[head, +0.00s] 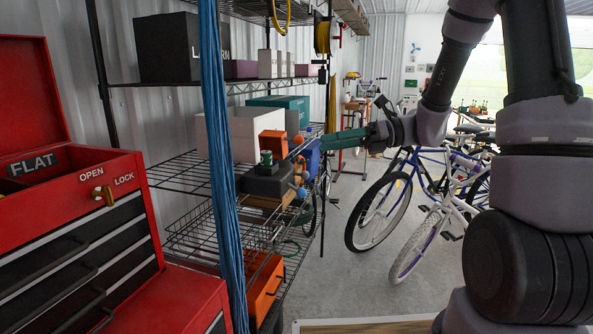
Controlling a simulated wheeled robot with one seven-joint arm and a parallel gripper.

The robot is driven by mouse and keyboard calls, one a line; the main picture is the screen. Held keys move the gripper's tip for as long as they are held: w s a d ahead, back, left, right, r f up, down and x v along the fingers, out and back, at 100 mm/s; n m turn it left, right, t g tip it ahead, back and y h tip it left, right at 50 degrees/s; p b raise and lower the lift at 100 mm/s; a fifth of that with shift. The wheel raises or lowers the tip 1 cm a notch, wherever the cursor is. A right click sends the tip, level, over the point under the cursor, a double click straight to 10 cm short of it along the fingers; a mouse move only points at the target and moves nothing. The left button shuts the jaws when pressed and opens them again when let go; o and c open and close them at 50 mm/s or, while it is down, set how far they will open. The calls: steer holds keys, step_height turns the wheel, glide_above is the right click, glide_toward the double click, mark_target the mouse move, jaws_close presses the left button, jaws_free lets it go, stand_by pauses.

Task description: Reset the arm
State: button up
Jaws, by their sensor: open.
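My arm comes in from the right side of the head view, and its wrist reaches left to the wire shelf (180,172). My gripper (306,150) is at the shelf's right end, beside a cluster of small items. Its jaws are open, and I see nothing held between them. The fingers are small here and hard to separate from the orange and blue items behind them. A dark grey box (267,182) with a green can (266,158) on it stands just left of the gripper. An orange box (273,144) is behind the can.
A red tool chest (75,170) fills the left. A blue cable bundle (215,150) hangs before the shelving. An orange bin (262,290) is lower down. A blue bicycle (380,215) and a white bicycle (425,240) stand right of centre. Floor between shelving and bicycles is clear.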

steer(key=s+d+r+n+h, duration=0.2)
steer(key=s+d+n+h, duration=0.3)
steer(key=s+n+h, duration=0.5)
steer(key=s+d+r+n+t+h, duration=0.3)
steer(key=d+r+n+t, duration=0.4)
steer(key=d+n, duration=0.3)
steer(key=shift+s+t+h, duration=0.25)
steer(key=shift+t+h, duration=0.15)
steer(key=shift+h, duration=0.2)
